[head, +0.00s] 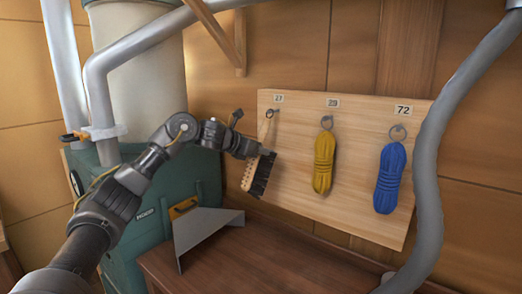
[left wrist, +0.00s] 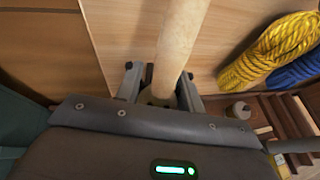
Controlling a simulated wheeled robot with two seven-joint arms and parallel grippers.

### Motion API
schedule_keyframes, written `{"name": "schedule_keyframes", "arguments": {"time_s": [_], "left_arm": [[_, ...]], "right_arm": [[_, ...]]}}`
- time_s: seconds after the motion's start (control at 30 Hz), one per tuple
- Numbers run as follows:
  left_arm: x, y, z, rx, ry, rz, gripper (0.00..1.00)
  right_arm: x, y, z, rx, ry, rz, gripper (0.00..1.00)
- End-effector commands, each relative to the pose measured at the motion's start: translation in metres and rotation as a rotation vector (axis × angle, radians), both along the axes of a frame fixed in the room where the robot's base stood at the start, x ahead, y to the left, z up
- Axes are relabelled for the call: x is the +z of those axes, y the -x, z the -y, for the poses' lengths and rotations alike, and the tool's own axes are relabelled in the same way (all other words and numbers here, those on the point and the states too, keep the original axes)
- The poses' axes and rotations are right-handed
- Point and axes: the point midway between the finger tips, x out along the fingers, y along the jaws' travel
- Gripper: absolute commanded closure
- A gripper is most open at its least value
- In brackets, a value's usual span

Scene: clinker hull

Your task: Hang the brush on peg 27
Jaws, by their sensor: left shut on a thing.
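The brush (head: 259,176) has a pale wooden body and dark bristles. It hangs upright at the left end of the wooden pegboard (head: 300,175), bristles toward the right. Its handle top is right by the peg (head: 269,113) under label 27; I cannot tell whether its loop is around the peg. My left gripper (head: 257,150) is shut on the brush's handle. In the left wrist view the pale handle (left wrist: 182,40) stands between the fingers of my left gripper (left wrist: 160,88). My right gripper is not in view.
A yellow rope coil (head: 324,162) hangs on the middle peg and a blue one (head: 389,180) under label 72. A grey pipe (head: 432,170) crosses the board's right end. A green cabinet (head: 140,225) and grey angled plate (head: 205,230) stand below my left arm.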

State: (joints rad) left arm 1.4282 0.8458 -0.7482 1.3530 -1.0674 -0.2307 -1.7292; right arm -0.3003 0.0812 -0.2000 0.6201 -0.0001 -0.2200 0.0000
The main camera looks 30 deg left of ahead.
Motion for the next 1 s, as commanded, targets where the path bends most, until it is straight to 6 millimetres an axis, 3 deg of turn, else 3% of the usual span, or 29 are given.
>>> {"name": "schedule_keyframes", "arguments": {"time_s": [0.3,0.33,0.53,0.87,1.0], "left_arm": [[-0.006,0.000,0.000,-0.002,-0.005,-0.012,0.88],[-0.007,0.001,0.000,-0.002,-0.006,-0.013,0.61],[-0.004,0.001,0.000,-0.001,-0.003,-0.008,0.37],[-0.003,0.001,-0.001,0.000,-0.002,-0.006,0.37],[0.002,0.012,-0.006,0.000,-0.004,-0.002,0.37]], "right_arm": [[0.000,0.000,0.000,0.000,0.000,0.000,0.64],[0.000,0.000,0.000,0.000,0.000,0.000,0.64],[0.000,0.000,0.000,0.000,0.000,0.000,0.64],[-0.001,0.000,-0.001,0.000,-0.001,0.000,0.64],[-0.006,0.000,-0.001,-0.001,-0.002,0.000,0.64]]}}
